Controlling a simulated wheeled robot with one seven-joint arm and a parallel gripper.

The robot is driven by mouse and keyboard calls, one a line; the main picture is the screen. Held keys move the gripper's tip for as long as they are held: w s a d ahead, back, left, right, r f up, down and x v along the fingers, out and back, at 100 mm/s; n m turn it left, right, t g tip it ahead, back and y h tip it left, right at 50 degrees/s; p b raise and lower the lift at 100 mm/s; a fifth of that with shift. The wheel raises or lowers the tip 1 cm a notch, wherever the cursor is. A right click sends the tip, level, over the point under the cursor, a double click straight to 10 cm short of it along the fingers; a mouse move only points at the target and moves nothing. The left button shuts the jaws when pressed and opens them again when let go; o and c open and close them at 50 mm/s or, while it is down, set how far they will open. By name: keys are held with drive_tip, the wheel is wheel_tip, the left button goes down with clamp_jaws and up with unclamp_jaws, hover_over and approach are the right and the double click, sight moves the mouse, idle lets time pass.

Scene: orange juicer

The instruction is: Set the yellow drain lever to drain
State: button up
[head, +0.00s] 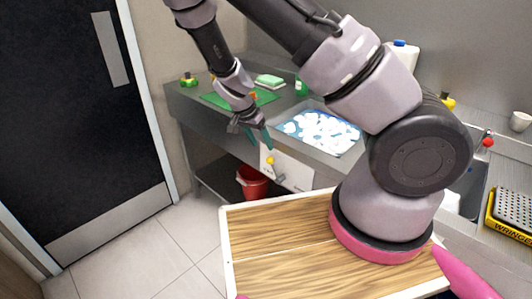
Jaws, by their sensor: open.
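The yellow drain lever (270,160) is small in the head view. It sits on the white panel (297,174) on the front of the steel counter, with a short grey spout (280,178) just below it. The lever is too small to tell its exact setting. My gripper (259,138) is above and slightly left of the lever in the picture, in front of the counter edge. Its teal fingertips point down and are apart, with nothing seen between them. I cannot tell the depth gap between the fingertips and the lever; no contact shows.
A blue-and-white filled basin (318,131) is set in the counter above the panel. A green mat (220,101) lies to the left. A red bucket (252,183) stands beneath the counter. A yellow wringer (510,212) is at the right. Floor is clear at the left.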

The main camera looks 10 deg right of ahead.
sight(269, 158)
drive_tip(key=shift+h, duration=0.3)
drive_tip(key=x, duration=0.7)
drive_tip(key=w+x, duration=0.1)
drive_tip(key=x, duration=0.3)
drive_tip(key=shift+w+f, duration=0.15)
drive_tip(key=shift+f, duration=0.1)
clamp_jaws()
idle(0.8)
